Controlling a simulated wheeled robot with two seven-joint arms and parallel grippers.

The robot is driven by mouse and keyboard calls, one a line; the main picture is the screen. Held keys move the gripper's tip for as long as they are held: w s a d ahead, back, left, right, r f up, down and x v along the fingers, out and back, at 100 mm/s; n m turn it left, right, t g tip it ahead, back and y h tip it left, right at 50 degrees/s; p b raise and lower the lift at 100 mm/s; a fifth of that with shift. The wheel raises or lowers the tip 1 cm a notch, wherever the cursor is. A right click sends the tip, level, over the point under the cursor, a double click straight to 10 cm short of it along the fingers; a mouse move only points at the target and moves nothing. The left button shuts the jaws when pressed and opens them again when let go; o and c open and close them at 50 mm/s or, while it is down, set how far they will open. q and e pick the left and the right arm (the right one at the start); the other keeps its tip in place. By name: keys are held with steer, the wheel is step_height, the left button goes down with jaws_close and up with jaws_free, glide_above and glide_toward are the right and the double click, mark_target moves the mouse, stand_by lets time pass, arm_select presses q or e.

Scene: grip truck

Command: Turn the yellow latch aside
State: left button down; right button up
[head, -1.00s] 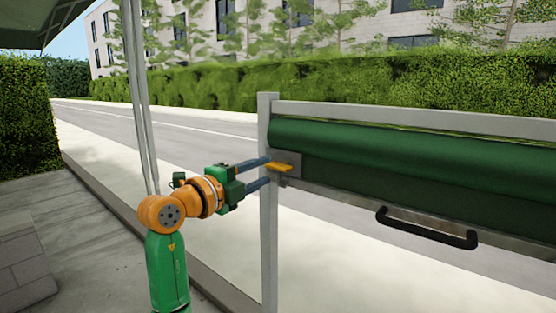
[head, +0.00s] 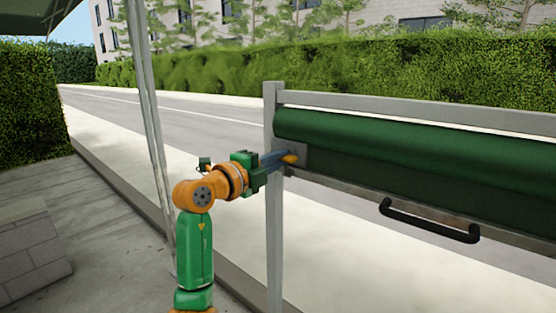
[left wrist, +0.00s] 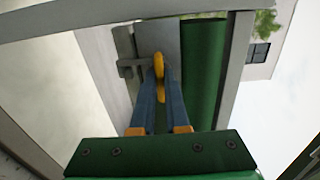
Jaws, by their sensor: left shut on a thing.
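The yellow latch (head: 291,159) sits on a grey plate (head: 299,152) at the left end of the rolled green cover, beside the upright post. My left gripper (head: 285,158) reaches it from the left, shut on the latch. In the left wrist view the two blue fingers (left wrist: 160,88) close together on the yellow latch (left wrist: 158,66), against the grey plate (left wrist: 170,42). The fingers hide part of the latch. My right gripper is not in view.
The rolled green cover (head: 400,140) hangs in a grey frame with a post (head: 274,220). A black handle (head: 430,222) is on the bottom bar. A thin pole (head: 150,120) stands left of my arm. Pavement, road and a hedge lie around and beyond.

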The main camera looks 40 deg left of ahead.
arm_select(q)
steer(key=shift+d+f+m+b, duration=0.1)
steer(key=shift+m+b, duration=1.6)
steer(key=shift+m, duration=7.2)
steer(key=c, duration=0.9)
jaws_free()
steer(key=shift+w, duration=0.1)
